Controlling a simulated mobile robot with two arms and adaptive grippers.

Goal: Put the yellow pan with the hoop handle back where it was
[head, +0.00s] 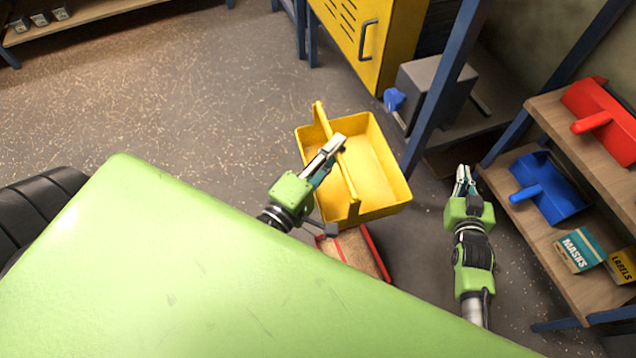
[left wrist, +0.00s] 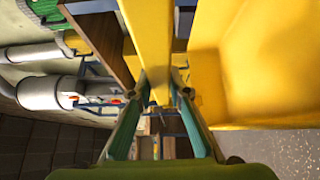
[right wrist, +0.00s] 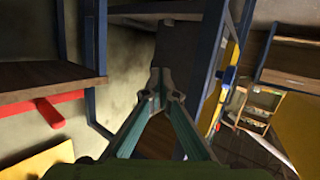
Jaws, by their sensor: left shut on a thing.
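The yellow pan (head: 385,207) is an open box with a hoop handle (head: 322,122) across its top. It hangs in front of my base in the head view, above the floor. My left gripper (head: 338,143) is shut on the hoop handle. The left wrist view shows the handle (left wrist: 150,40) between the fingers and the pan's wall (left wrist: 285,60) on the right.
A red-rimmed box with a brown inside (head: 362,250) sits below the pan, partly hidden. The shelf at right holds a blue scoop (head: 548,188), a red scoop (head: 605,115) and cartons (head: 580,250). A yellow cabinet (head: 385,40) stands behind. Floor at left (head: 180,100) is clear.

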